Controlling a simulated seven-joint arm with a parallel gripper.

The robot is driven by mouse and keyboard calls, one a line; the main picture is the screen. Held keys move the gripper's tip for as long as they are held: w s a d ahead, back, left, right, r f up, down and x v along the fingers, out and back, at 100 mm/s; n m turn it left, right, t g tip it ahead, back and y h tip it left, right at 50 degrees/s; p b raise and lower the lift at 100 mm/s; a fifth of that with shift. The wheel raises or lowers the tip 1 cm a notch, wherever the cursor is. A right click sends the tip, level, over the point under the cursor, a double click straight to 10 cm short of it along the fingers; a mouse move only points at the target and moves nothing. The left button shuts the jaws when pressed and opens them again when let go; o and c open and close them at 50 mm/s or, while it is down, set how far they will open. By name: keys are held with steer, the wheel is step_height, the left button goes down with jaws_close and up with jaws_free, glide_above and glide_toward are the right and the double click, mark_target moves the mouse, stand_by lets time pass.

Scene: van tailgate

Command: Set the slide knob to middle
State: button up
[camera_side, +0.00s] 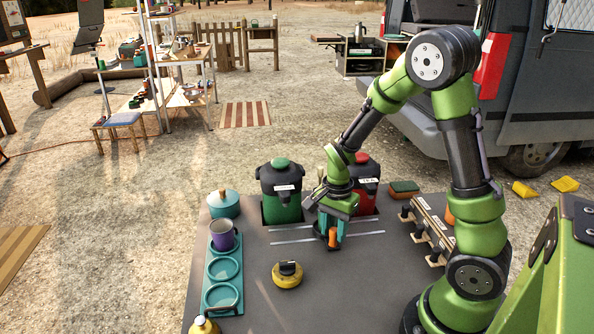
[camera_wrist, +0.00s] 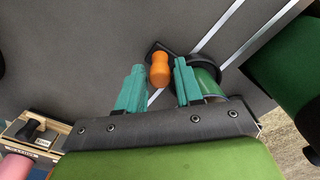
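My gripper (camera_side: 333,228) reaches down over the dark table from the right. In the wrist view its two teal fingers (camera_wrist: 157,78) are apart. An orange knob-like handle (camera_wrist: 159,71) stands between the fingertips, with a gap on each side, so nothing is gripped. In the side view the orange handle (camera_side: 332,238) shows at the fingertips. It joins a black base that holds a green cylinder (camera_wrist: 208,80), partly hidden by the right finger. A wooden strip with several black knobs (camera_side: 428,228) lies to the right; its end shows in the wrist view (camera_wrist: 45,137). Its labels are unreadable.
Pale rails (camera_side: 300,240) run across the table by the handle. A green canister (camera_side: 282,192) and a red canister (camera_side: 368,187) stand behind. A teal tray (camera_side: 211,296) with a purple cup (camera_side: 222,236) is left; a yellow round object (camera_side: 288,276) sits in front.

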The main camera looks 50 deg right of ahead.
step_height(320, 180, up, 16)
stand_by(0.3)
steer(key=s+a+r+n+t+y, duration=0.1)
steer(key=s+a+r+n+t, duration=0.1)
steer(key=a+n, duration=0.4)
steer(key=s+a+r+n+t+y, duration=0.1)
steer(key=s+a+r+n+t, duration=0.2)
steer(key=s+a+n+t, duration=0.2)
steer(key=a+n, duration=0.2)
steer(key=n, duration=0.1)
steer(key=shift+s, duration=0.15)
